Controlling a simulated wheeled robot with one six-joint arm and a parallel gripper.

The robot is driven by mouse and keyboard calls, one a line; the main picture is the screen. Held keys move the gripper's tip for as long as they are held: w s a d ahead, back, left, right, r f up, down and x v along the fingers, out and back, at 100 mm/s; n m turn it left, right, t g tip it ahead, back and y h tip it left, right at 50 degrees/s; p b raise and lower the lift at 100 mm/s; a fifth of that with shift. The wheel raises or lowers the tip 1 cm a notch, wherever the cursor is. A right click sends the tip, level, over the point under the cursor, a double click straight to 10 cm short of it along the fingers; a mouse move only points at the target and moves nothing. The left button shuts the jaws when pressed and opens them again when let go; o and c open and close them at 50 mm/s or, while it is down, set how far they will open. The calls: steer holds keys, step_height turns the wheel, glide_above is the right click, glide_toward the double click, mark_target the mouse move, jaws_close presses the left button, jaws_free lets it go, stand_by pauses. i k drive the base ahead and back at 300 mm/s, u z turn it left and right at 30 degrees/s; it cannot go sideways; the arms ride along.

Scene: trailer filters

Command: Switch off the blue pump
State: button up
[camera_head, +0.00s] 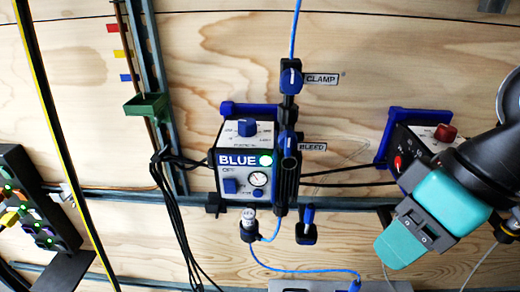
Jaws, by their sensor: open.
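The blue pump (245,165) is a black-sided box with a pale front panel, fixed on the wooden wall near the middle. Its "BLUE" label has a lit green light (266,160) beside it. A blue switch (230,186) sits below the word "OFF", left of a small round gauge (259,180). A blue knob (247,127) is on the sloped upper panel. My gripper (396,246) has teal fingers and is at the lower right, apart from the pump. It is open, with nothing seen in it.
A second box with a red knob (446,132) is at right, partly hidden by my arm. Blue clamp (291,79) and bleed (289,146) valves stand beside the pump. Black cables hang at left. A green bracket (146,107) and a black power strip (35,200) are further left.

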mark_target(230, 185)
steer(key=z, duration=2.5)
steer(key=k, duration=0.9)
steer(key=u, duration=1.95)
